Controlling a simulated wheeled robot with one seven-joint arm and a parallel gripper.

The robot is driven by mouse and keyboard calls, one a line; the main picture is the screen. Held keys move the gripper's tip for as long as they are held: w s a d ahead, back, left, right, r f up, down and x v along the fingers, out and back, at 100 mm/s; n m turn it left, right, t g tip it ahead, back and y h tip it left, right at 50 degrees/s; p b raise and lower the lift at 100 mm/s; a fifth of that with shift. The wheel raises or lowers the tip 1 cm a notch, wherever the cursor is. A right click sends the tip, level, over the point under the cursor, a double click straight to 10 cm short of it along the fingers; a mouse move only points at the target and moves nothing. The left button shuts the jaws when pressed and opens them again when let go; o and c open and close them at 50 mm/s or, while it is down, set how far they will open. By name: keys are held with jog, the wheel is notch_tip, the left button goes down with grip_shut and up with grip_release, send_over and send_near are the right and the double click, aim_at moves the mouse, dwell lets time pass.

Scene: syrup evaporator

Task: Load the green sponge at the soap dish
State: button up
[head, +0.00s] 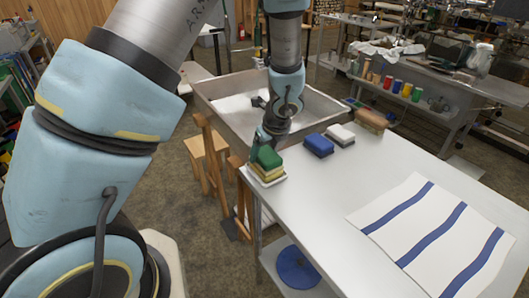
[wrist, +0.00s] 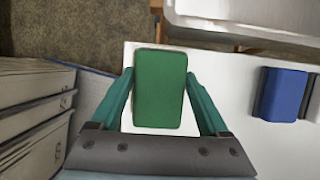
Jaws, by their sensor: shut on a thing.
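The green sponge (head: 268,157) is at the near-left corner of the table, with a yellow layer under its green top. A white soap dish (head: 268,182) lies directly below it, at the table's edge. I cannot tell whether the sponge rests on the dish or is held just above it. My gripper (head: 262,139) reaches down to the sponge from behind. In the wrist view, its teal fingers (wrist: 160,76) are on both sides of the green sponge (wrist: 160,98) and shut on it. The sponge hides most of the dish there.
A blue sponge (head: 318,145), a white sponge (head: 340,134) and a wooden brush (head: 372,120) line the far edge of the white table (head: 325,195). A striped cloth (head: 435,235) covers its right part. A wooden chair (head: 207,150) and a metal basin (head: 205,88) stand behind.

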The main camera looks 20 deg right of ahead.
aim_at(264, 151)
jog(key=shift+r+p, duration=2.55)
jog(key=shift+r, duration=0.55)
